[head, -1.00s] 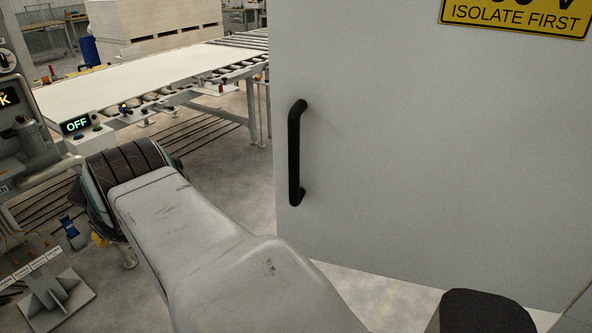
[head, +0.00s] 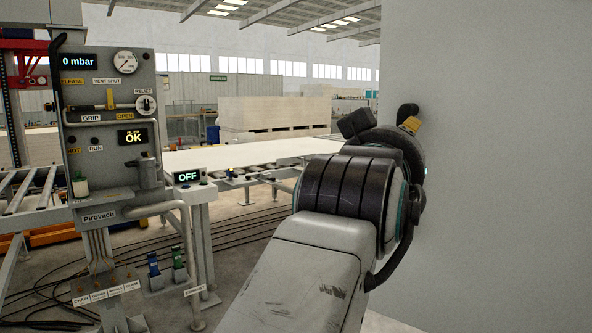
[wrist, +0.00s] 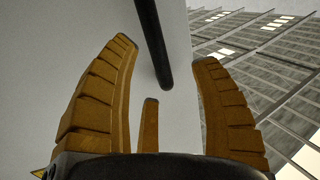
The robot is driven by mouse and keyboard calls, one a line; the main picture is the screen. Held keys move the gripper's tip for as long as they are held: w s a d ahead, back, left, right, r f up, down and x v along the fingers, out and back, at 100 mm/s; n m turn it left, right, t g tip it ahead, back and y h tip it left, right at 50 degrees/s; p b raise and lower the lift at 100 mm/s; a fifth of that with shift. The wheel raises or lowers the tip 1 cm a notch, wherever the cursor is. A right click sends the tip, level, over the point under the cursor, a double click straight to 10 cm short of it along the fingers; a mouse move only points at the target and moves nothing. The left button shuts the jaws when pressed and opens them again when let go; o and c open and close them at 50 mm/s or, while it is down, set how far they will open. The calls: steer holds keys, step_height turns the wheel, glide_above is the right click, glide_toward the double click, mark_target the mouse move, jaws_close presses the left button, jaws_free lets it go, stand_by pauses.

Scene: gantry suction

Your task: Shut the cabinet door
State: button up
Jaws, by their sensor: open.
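The cabinet door (head: 490,170) is a large pale grey panel filling the right of the head view. Its black bar handle (head: 407,109) shows only at its upper end there, the rest hidden behind my wrist. In the wrist view the handle (wrist: 153,40) runs down from the top edge and ends between the finger tips. My gripper (wrist: 165,52) is open, with ochre ribbed fingers on both sides of the handle and a shorter one below it. I cannot tell whether any finger touches the handle. The door's hinge side is out of view.
A grey control panel (head: 108,120) with gauges and displays stands at the left. A small post box reading OFF (head: 188,177) is beside it. A roller conveyor with a pale board (head: 240,155) lies behind. Cables cross the floor at lower left.

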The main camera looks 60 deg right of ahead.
steer(key=d, duration=0.6)
steer(key=shift+d, duration=0.4)
steer(key=shift+o, duration=0.2)
steer(key=shift+w, duration=0.1)
jaws_close()
